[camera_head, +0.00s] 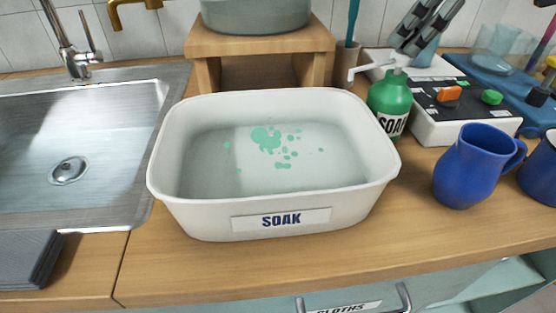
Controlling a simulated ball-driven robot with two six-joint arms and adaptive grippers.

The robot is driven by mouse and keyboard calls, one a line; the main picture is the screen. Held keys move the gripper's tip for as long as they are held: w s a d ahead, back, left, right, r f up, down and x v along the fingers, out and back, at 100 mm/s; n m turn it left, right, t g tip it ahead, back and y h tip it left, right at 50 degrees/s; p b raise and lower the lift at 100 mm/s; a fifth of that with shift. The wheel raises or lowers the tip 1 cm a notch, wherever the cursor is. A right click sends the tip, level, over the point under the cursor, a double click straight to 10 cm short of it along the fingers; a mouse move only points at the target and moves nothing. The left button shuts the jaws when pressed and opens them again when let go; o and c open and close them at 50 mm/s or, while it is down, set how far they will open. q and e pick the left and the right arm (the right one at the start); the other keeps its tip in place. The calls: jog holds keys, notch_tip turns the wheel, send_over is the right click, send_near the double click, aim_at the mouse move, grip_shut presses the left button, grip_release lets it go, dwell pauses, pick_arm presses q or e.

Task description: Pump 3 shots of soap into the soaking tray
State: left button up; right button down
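The white soaking tray (180,215), labelled SOAK, stands on the wooden counter. It holds clear liquid with several green soap blobs (266,139) floating near the middle. The green soap bottle (390,94) stands upright just right of the tray's back right corner, its label partly hidden by the rim. Its white pump spout (366,69) points left, over the tray's back right rim. My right gripper (410,46) comes down from the top right, its fingers close together and empty, just above the pump head. Whether it touches the pump is unclear. My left gripper is out of view.
A metal sink (150,95) lies left of the tray. A wooden stand (260,46) holding a grey basin (255,14) is behind it. A control box (470,125) and blue mugs (470,165) crowd the right side. The counter in front is clear.

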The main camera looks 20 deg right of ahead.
jog(key=shift+d+r+p, duration=0.1)
jog(key=shift+r+p, duration=1.25)
jog(key=shift+r, duration=0.2)
jog(key=shift+f, duration=0.2)
jog(key=shift+f+b, duration=1.25)
jog(key=shift+f, duration=0.2)
jog(key=shift+r, duration=0.15)
jog(key=shift+r+p, duration=1.45)
jog(key=shift+r, duration=0.05)
